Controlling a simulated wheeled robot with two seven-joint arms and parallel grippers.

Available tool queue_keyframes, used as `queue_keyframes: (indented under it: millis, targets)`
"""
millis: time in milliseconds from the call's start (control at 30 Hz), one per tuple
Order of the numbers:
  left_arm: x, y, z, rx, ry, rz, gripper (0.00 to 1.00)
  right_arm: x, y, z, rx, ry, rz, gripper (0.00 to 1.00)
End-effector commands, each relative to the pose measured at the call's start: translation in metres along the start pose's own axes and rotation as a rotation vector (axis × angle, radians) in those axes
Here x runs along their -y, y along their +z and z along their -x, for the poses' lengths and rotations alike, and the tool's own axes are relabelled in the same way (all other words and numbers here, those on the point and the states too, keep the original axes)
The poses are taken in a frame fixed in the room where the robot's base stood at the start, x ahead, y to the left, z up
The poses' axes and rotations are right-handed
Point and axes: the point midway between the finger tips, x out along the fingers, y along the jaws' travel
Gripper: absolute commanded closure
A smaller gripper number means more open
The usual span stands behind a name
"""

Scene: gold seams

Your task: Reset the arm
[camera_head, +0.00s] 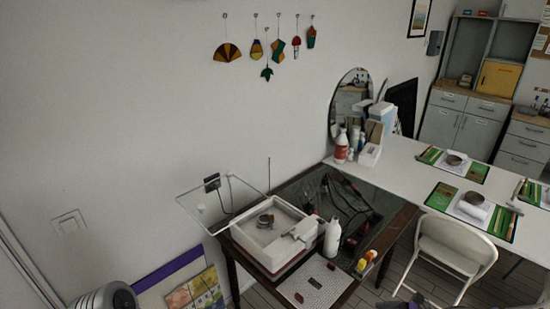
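A rounded grey part, which looks like a link of my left arm, shows at the bottom left edge of the head view. No fingers of my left gripper show. A small dark shape sits at the bottom edge right of centre; I cannot tell whether it is part of my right arm. My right gripper is not visible.
A dark-topped table (304,184) bears a white basin machine (252,240) with a clear raised shield, a white bottle (332,238) and cables. A long white table (400,165) with green mats runs right. A white folding chair (445,246) stands before it.

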Motion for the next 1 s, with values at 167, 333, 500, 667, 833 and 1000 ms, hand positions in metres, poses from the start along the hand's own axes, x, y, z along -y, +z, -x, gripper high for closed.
queue_keyframes:
  millis: [167,333,500,667,833,1000]
  targets:
    - [0.000,-0.002,-0.001,-0.005,0.001,-0.001,0.57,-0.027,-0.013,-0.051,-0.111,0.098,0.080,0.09]
    - [0.000,-0.001,0.000,-0.003,0.001,-0.001,0.57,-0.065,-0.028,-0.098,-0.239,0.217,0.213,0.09]
    - [0.000,-0.001,0.000,-0.003,0.000,-0.001,0.57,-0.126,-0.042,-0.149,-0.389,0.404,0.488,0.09]
    - [0.000,-0.002,0.000,-0.004,0.000,-0.001,0.57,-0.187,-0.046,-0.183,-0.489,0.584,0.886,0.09]
    - [0.000,-0.001,0.000,-0.003,0.000,-0.001,0.57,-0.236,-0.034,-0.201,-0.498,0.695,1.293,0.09]
    - [0.000,-0.001,0.000,-0.003,0.000,-0.001,0.57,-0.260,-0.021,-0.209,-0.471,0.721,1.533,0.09]
